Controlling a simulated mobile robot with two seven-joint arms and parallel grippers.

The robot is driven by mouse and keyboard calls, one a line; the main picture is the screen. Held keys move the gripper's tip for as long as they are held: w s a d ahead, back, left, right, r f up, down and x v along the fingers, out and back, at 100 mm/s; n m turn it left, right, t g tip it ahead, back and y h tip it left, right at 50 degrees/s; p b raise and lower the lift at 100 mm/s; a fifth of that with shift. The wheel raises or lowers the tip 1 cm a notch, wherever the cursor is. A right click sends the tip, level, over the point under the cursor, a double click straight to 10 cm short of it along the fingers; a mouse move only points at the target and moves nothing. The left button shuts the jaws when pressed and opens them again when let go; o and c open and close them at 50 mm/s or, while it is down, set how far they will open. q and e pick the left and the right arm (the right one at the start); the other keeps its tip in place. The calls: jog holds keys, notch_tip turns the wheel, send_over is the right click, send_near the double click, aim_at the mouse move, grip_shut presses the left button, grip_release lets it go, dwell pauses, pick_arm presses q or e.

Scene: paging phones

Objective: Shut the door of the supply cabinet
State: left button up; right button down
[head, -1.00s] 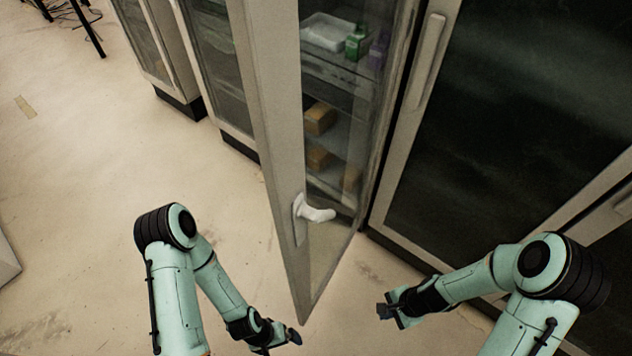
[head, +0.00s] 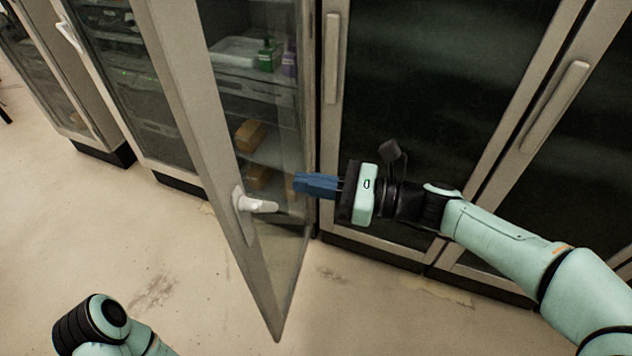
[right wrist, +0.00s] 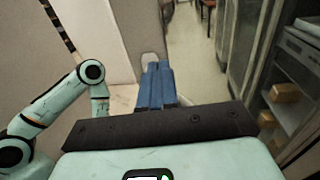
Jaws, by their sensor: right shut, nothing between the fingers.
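The supply cabinet's door (head: 215,150) stands open, swung out from the cabinet. It is a tall pale frame with a glass pane and a white handle (head: 258,204) low on it. Shelves with yellow-brown boxes (head: 250,134) show through the glass. My right gripper (head: 298,182) reaches in from the right, its blue fingers shut and empty, pointing left at the pane, just above and right of the handle. I cannot tell whether they touch the door. The fingers also show in the right wrist view (right wrist: 155,84). My left gripper is out of view; only part of that arm shows.
Closed dark-glass cabinets (head: 420,100) stand to the right, with long vertical handles. More glass-fronted cabinets (head: 120,90) stand to the left. A white tray and a green bottle (head: 267,55) sit on an upper shelf. The floor (head: 150,265) in front is clear.

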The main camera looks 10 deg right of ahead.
aim_at(237, 171)
jog(key=p+x, duration=0.1)
jog(key=x, duration=0.9)
